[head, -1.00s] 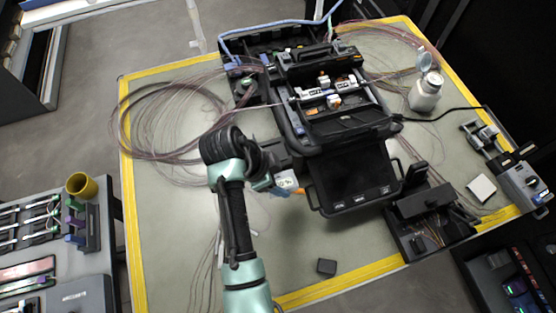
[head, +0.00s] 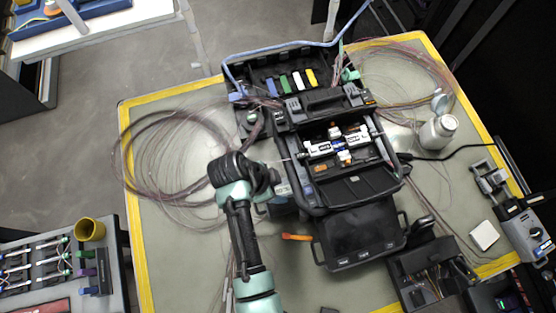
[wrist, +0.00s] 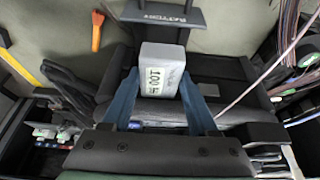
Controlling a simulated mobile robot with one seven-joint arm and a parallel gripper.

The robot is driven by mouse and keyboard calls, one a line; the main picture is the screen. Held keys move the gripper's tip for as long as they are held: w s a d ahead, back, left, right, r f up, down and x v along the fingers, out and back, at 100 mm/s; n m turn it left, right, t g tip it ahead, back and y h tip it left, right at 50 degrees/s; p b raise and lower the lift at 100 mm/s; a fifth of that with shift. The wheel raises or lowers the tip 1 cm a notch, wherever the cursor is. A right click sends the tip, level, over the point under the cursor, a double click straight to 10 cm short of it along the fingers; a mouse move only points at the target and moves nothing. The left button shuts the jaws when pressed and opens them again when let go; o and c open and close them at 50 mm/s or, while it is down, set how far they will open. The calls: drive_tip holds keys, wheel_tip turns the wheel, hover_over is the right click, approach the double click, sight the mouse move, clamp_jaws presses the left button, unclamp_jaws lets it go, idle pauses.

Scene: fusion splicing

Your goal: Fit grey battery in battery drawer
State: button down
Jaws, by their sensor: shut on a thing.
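The grey battery (wrist: 162,70) is a pale block with dark print on its face. My gripper (wrist: 163,100) is shut on it, with a blue finger on each side. The battery drawer (wrist: 165,16), a black part with lettering on its front, sticks out at the top of the wrist view. The battery appears over or just beside the drawer; how high above it I cannot tell. In the head view my gripper (head: 275,192) is at the left side of the black splicer (head: 350,185), and the battery (head: 284,190) shows only in part. The drawer's inside is mostly hidden.
An orange tool (head: 297,237) lies on the mat near the splicer's black front tray (head: 362,240). Coiled fibres (head: 165,150) spread on the left. A white bottle (head: 437,132) stands at the right.

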drive_tip(key=shift+f+b, duration=3.2)
drive_tip(key=shift+f, duration=0.25)
drive_tip(key=shift+f, duration=0.15)
drive_tip(key=shift+c, duration=0.5)
unclamp_jaws()
drive_tip(key=shift+f, duration=0.1)
drive_tip(key=v, duration=1.3)
